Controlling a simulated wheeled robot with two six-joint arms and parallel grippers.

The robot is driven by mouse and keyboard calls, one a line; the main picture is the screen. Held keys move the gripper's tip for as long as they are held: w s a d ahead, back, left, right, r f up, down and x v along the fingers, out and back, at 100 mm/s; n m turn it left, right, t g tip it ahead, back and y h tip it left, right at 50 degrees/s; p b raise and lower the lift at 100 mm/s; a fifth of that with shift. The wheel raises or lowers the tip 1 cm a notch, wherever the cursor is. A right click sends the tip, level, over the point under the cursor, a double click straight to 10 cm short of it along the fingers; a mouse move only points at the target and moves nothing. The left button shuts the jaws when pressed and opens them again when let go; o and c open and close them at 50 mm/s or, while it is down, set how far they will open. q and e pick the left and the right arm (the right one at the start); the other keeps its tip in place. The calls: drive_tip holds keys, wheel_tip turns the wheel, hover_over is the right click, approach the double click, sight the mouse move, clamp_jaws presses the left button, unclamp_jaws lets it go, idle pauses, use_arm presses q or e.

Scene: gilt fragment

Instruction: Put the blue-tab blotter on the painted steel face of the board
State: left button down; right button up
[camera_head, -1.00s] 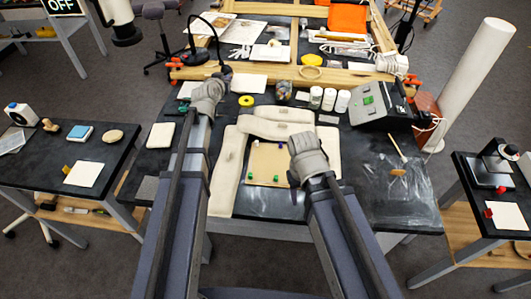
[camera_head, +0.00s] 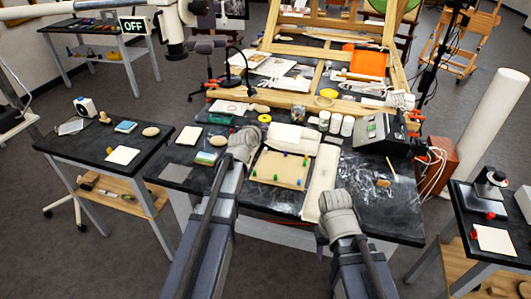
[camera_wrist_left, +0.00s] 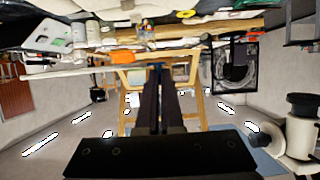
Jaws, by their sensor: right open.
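A tan board (camera_head: 280,170) with several small coloured pieces along its edges lies on the dark middle table; I take it for the task's board. I cannot make out a blue-tab blotter for certain. My left gripper (camera_head: 244,140) is over the board's upper left edge. In the left wrist view, its two dark fingers (camera_wrist_left: 158,75) run close together and look shut. A small blue spot shows at their tips, but I cannot tell what it is. My right gripper (camera_head: 338,203) is open, in front of the board's right side, near the table's front edge.
Pale cushions (camera_head: 322,180) lie right of and behind the board. A white pad (camera_head: 189,135) and a greenish block (camera_head: 206,157) lie left. A grey box (camera_head: 376,131) stands back right. Side tables hold a white card (camera_head: 122,155) left and a red-tabbed card (camera_head: 497,240) right.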

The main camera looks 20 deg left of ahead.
use_arm(q)
drive_tip(key=b, duration=0.9)
hover_over(263, 167)
wheel_tip(263, 167, down, 10)
drive_tip(key=shift+d+r+p, duration=0.1)
drive_tip(key=shift+r+p, duration=0.3)
drive_tip(key=shift+f, duration=0.1)
wheel_tip(263, 167, down, 8)
drive_tip(key=b, duration=0.8)
drive_tip(key=shift+f+b, duration=0.35)
drive_tip(key=shift+b, duration=0.1)
drive_tip(key=c, duration=1)
unclamp_jaws()
